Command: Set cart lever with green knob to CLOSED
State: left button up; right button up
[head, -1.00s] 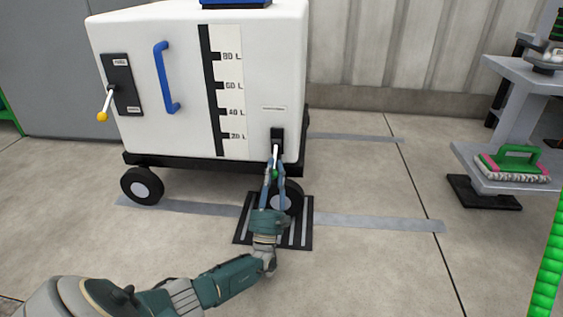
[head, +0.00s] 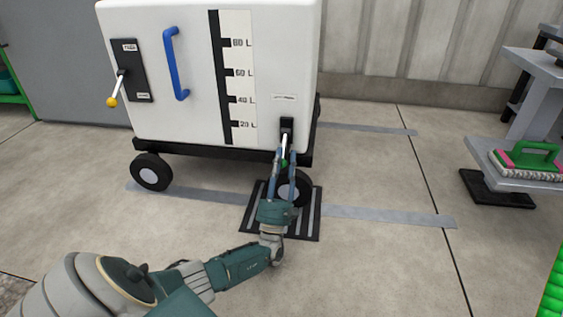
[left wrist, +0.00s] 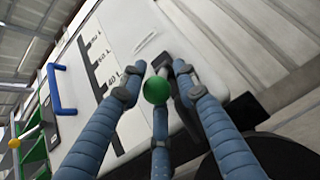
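The lever with the green knob (head: 284,163) sticks out from a small black plate (head: 287,126) low on the right of the white cart's front (head: 265,60). Its pale rod points outward and down to the knob. My left gripper (head: 284,158) is at this lever, its blue fingers spread on either side of the rod and knob. In the left wrist view the green knob (left wrist: 156,90) sits between the open fingers, with one finger below it; firm contact cannot be seen. The label above the plate is too small to read. My right gripper is not in view.
A second lever with a yellow knob (head: 112,102) is on the cart's left, beside a blue handle (head: 174,65). A cart wheel (head: 152,172) and a dark floor grate (head: 252,219) are nearby. A grey stand (head: 535,60) with a green brush (head: 530,156) is at the right.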

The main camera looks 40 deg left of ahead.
pick_arm(q)
jog(key=shift+s+d+f, duration=0.15)
jog(key=shift+f, duration=0.15)
jog(key=s+d, duration=0.5)
jog(key=s, duration=0.6)
jog(key=shift+d+f, duration=0.15)
jog(key=shift+d, duration=0.2)
